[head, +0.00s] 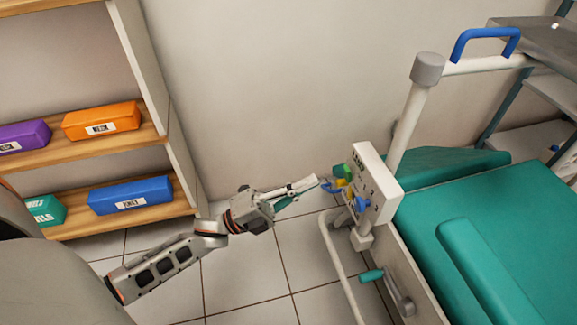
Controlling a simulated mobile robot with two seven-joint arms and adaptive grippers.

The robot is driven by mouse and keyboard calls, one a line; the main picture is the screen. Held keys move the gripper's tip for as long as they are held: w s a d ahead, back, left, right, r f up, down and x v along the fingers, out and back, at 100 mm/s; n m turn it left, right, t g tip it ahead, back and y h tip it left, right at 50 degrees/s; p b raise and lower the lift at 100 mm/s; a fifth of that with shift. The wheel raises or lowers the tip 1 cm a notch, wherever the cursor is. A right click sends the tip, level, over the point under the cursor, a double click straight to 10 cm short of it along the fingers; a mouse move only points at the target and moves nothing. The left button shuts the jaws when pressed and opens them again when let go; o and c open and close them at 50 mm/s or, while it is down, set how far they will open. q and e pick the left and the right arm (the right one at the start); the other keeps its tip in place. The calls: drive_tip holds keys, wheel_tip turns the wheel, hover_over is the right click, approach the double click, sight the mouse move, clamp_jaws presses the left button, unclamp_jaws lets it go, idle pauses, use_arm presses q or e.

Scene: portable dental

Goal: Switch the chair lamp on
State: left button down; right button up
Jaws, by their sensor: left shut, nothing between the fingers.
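A white control box (377,183) is fixed to the side of the teal dental chair (480,220), near the foot of a white post. Its face carries small green (348,171), yellow (342,184) and blue (362,203) controls, with dark markings too small to read. My left gripper (316,183) is shut and empty, its fingertips pointing right at the controls. The tips are close to a small blue part at the box's left; I cannot tell whether they touch. I cannot make out the lamp itself. My right gripper is not in view.
A wooden shelf (90,153) at the left holds orange, purple, blue and teal boxes. A white tube rail (343,262) and a teal-gripped lever (372,275) stand below the control box. A blue handle (485,40) tops the chair frame. Tiled floor between shelf and chair is clear.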

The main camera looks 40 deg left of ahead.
sight(348, 173)
use_arm(q)
drive_tip(key=x, duration=0.5)
drive_tip(key=shift+w+d+r, duration=0.15)
drive_tip(key=shift+w+d, duration=0.05)
drive_tip(key=shift+w, duration=0.05)
